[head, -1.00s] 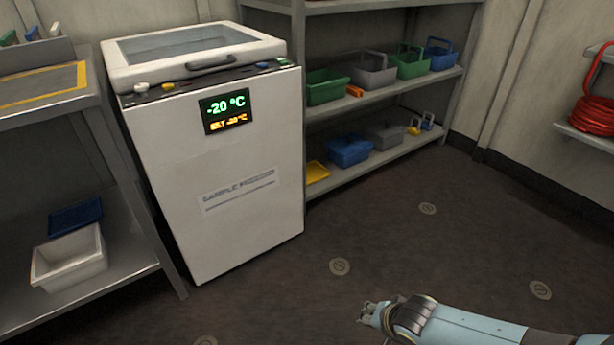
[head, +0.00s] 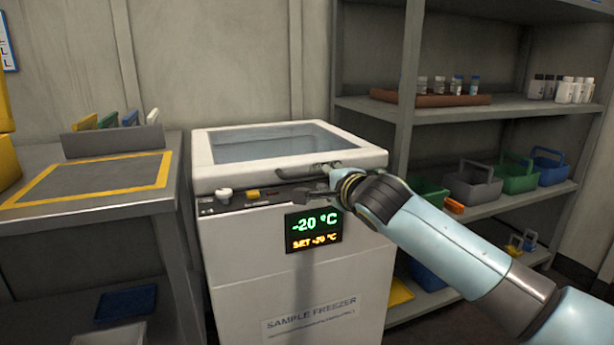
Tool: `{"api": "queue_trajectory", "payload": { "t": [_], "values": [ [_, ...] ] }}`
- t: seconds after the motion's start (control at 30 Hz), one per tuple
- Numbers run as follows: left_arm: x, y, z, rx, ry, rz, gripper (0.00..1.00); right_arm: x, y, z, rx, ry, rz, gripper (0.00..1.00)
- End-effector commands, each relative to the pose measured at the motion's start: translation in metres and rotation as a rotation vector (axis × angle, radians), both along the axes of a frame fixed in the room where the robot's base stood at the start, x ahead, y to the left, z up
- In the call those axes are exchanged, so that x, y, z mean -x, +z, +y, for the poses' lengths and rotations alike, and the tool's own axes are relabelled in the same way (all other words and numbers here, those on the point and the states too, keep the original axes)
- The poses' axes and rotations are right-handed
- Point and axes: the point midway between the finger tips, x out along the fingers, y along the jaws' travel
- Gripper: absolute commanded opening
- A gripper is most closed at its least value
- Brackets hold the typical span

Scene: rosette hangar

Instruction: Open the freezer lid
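The white sample freezer (head: 235,270) stands in the middle, with a lit panel reading -20 °C on its front. Its lid (head: 360,157), a white frame around a glass pane, lies flat and closed on top. The dark lid handle (head: 290,174) is on the lid's front edge, its right part hidden by my gripper. My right gripper (head: 316,182) reaches in from the right and is at the handle. The fingers are small and overlap the handle, so I cannot tell whether they are closed on it. My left gripper is not in view.
A grey bench (head: 150,213) with a yellow-outlined area stands close on the left. A shelf rack (head: 440,107) with bottles and coloured baskets stands on the right, behind my arm. The wall behind the freezer is bare above the lid.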

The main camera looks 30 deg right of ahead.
Motion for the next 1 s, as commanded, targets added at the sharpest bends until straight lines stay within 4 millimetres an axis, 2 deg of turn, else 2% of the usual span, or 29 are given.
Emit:
{"api": "queue_trajectory", "payload": {
  "t": [0.2,0.4,0.53,0.8,1.0],
  "values": [
    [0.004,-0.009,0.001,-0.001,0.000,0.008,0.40,-0.043,-0.011,-0.011,-0.002,-0.002,0.002,0.25],
    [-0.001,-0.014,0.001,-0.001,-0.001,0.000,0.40,-0.070,-0.017,-0.017,-0.001,-0.001,0.003,0.25],
    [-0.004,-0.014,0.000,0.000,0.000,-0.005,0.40,-0.077,-0.018,-0.019,0.000,0.000,0.002,0.25],
    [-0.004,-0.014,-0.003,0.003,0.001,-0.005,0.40,-0.078,-0.018,-0.019,0.001,0.000,0.001,0.25],
    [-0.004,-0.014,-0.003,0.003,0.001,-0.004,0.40,-0.078,-0.018,-0.019,0.000,0.000,0.002,0.00]
  ]
}}
